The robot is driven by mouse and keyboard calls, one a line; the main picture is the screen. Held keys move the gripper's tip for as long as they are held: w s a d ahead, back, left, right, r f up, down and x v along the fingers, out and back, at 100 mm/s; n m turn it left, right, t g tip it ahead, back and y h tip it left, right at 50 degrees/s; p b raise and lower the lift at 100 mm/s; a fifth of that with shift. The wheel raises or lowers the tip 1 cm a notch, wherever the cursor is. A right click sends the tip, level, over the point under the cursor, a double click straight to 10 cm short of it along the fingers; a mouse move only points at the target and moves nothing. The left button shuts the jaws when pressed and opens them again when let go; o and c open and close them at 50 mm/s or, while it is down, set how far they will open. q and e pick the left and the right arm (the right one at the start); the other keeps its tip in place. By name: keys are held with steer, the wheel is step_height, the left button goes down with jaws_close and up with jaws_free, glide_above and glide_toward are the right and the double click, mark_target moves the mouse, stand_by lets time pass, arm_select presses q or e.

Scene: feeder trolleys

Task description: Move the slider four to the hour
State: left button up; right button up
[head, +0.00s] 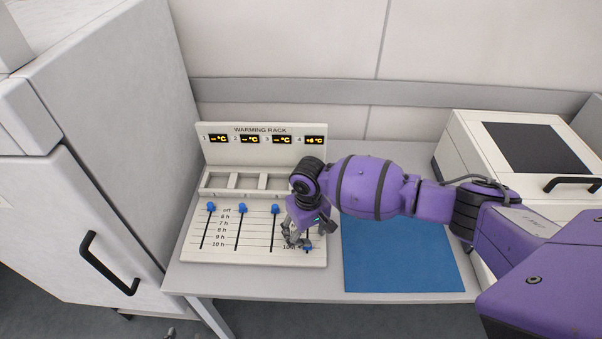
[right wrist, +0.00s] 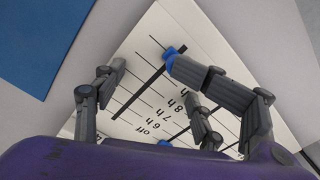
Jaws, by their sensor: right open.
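The warming rack (head: 262,153) has a sloped panel with four slider slots marked off to 10 h. Slider four's blue knob (head: 308,248) sits low in the rightmost slot, by the 10 h mark. It also shows in the right wrist view (right wrist: 173,56), near the slot's far end. My right gripper (head: 299,241) is open over that slot and hides much of it. In the right wrist view one finger is right at the knob, overlapping it; contact cannot be told. A small grey piece at the bottom edge (head: 171,333) looks like my left gripper's tip.
The other blue knobs, slider one (head: 211,207), two (head: 243,209) and three (head: 275,209), are at the off end. Display four (head: 314,140) shows a reading; the others show dashes. A blue mat (head: 400,257) and white device (head: 462,135) are right, a cabinet (head: 115,110) left.

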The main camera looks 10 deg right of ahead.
steer(key=shift+r, duration=0.1)
stand_by(0.4)
step_height(320, 180, up, 2)
steer(key=shift+r, duration=0.15)
arm_select(q)
steer(key=shift+w+r, duration=0.15)
steer(key=shift+r, duration=0.1)
arm_select(e)
steer(key=shift+r, duration=1.85)
